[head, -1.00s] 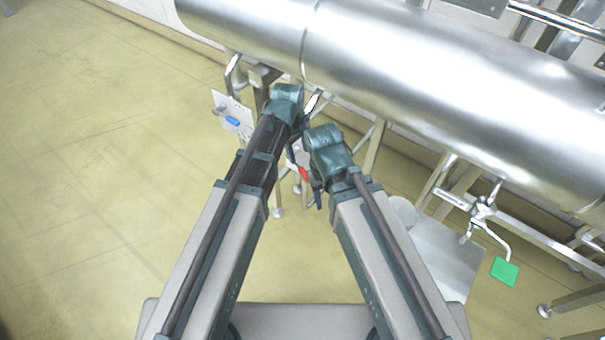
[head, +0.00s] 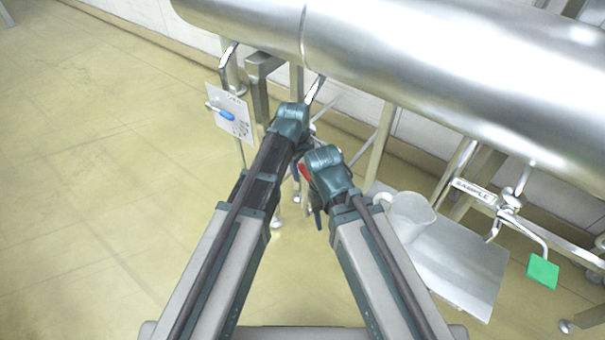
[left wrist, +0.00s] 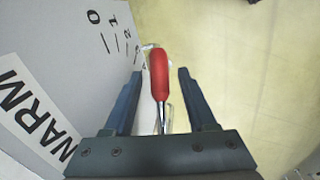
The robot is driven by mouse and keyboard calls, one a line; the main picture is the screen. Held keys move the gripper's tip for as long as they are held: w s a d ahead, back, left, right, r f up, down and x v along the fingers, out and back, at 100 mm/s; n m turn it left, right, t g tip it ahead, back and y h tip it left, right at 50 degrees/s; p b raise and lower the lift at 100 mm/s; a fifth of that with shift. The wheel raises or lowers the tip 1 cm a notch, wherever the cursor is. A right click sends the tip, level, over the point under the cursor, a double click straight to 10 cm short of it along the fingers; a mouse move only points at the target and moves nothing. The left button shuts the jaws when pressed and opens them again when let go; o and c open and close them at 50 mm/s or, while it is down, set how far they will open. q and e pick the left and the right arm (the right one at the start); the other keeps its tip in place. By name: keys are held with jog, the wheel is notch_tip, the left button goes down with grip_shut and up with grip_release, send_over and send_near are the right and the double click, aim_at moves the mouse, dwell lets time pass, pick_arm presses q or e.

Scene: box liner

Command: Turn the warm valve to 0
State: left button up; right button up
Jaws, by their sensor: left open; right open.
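The warm valve's red handle (left wrist: 159,75) stands between the two fingers of my left gripper (left wrist: 160,85) in the left wrist view, with a gap on each side. Its metal stem shows below the red grip. The white dial plate (left wrist: 60,60) lies left of the handle, with the word WARM and the marks 0, 1 and 2. The handle lies beyond the 2 mark; its exact setting is unclear. In the head view, the red handle (head: 305,171) shows partly between my wrists. My right gripper (head: 318,216) is open, low beside it, its fingers partly hidden.
A blue-handled valve (head: 224,115) on a white plate (head: 235,118) is at the left. A large steel tank (head: 430,60) spans the top. A pitcher (head: 408,213) stands on a metal tray (head: 465,262) at right, near a sample tap with a green tag (head: 542,271). Floor at left is clear.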

pick_arm(q)
jog(key=shift+c, duration=0.4)
grip_shut()
dwell(1.1)
